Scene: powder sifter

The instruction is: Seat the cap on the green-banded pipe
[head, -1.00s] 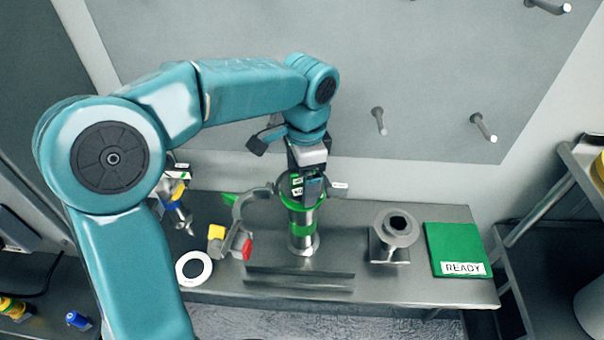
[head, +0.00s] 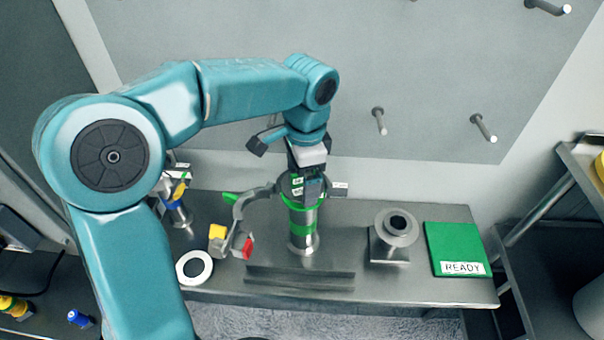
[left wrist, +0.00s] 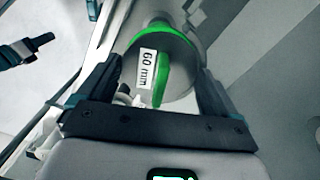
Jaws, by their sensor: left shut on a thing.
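The green-banded pipe (head: 303,245) stands upright on the bench, a steel cylinder with a green band round its upper part. My left gripper (left wrist: 155,82) is shut on the cap (left wrist: 182,72), a round grey disc with a green rim, a green ridge and a "60 mm" label. The fingers lie on opposite sides of the cap. In the head view my left gripper (head: 312,186) is directly above the pipe and hides most of the cap. I cannot tell whether the cap touches the pipe's top. A teal and black part at the wrist view's upper left may be my right gripper (left wrist: 25,48).
An open curved clamp (head: 238,212) with yellow and red ends is just left of the pipe. A white ring (head: 181,270) lies at the front left. A flanged steel fitting (head: 388,250) and a green READY pad (head: 452,243) are to the right.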

